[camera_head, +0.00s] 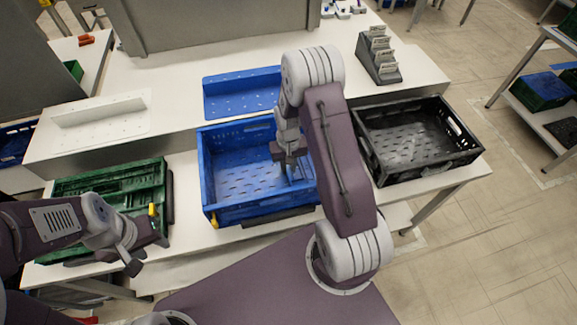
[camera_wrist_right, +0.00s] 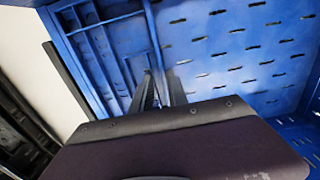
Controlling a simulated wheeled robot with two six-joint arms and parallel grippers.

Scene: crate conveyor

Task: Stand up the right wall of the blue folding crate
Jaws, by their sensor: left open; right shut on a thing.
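The blue folding crate (camera_head: 262,209) stands on the white bench in the middle of the head view. Its left, back and front walls look upright. Its right side is largely hidden behind my right arm. My right gripper (camera_head: 290,170) reaches down inside the crate toward its right side, shut on the right wall. In the right wrist view the fingers (camera_wrist_right: 160,92) meet the ribbed blue right wall (camera_wrist_right: 100,55) beside the slotted crate floor (camera_wrist_right: 235,60); the wall's exact tilt is unclear. My left gripper (camera_head: 140,255) is open and empty, near the green crate's front.
A folded green crate (camera_head: 120,190) lies left on the bench, and an open black crate (camera_head: 412,175) stands right, close to the blue one. Behind are a blue panel (camera_head: 235,92), a white bracket (camera_head: 100,112) and a grey card rack (camera_head: 378,58).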

